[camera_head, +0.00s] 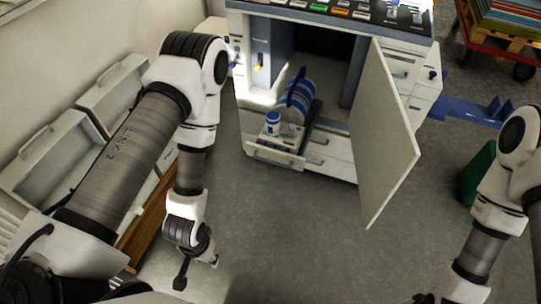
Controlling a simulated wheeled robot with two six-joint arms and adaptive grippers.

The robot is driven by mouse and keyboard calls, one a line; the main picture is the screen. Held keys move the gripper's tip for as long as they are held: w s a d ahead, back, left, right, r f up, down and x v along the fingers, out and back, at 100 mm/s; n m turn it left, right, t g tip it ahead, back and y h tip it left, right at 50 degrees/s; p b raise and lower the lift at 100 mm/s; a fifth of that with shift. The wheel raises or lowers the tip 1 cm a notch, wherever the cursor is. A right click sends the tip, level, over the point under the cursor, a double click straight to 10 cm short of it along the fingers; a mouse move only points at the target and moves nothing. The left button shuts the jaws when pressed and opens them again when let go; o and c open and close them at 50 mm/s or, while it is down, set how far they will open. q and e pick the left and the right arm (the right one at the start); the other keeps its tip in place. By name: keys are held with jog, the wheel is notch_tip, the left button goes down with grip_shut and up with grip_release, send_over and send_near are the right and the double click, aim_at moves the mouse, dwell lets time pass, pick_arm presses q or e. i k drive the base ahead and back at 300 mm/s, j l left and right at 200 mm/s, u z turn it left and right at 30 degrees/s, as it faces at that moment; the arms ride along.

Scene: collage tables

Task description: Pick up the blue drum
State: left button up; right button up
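A blue-and-white rounded object (299,95), which may be the blue drum, stands inside the open cabinet, on or just behind a pulled-out tray (280,149). A small white container with a blue top (272,121) stands in front of it on the tray. My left gripper (198,272) hangs over the floor, below and left of the cabinet, with its fingers apart and nothing between them. My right gripper (425,298) is at the bottom edge, mostly cut off, so its opening cannot be judged. Both are well away from the cabinet.
The cabinet's white door (388,135) stands open toward me, right of the opening. Grey bins (60,155) line the left wall. A green object (478,172) is at the right, and a red cart (490,50) is at the back right. The middle floor (300,240) is clear.

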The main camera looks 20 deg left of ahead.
aim_at(295, 106)
jog(key=i+l, duration=0.1)
jog(key=l, duration=0.5)
jog(key=j+u, duration=0.15)
jog(key=u, duration=0.25)
jog(key=j+u, duration=0.15)
jog(key=u, duration=0.3)
jog(key=j+u, duration=0.1)
jog(key=u, duration=0.3)
jog(key=j+u, duration=0.15)
jog(key=u, duration=0.3)
jog(key=k+l+z, duration=0.1)
jog(key=l, duration=0.35)
jog(key=j+z, duration=0.15)
jog(key=z, duration=0.25)
jog(key=j+z, duration=0.2)
jog(key=z, duration=0.2)
jog(key=j+z, duration=0.2)
jog(key=z, duration=0.2)
jog(key=i+j+z, duration=0.1)
jog(key=i+z, duration=0.3)
jog(key=i, duration=0.2)
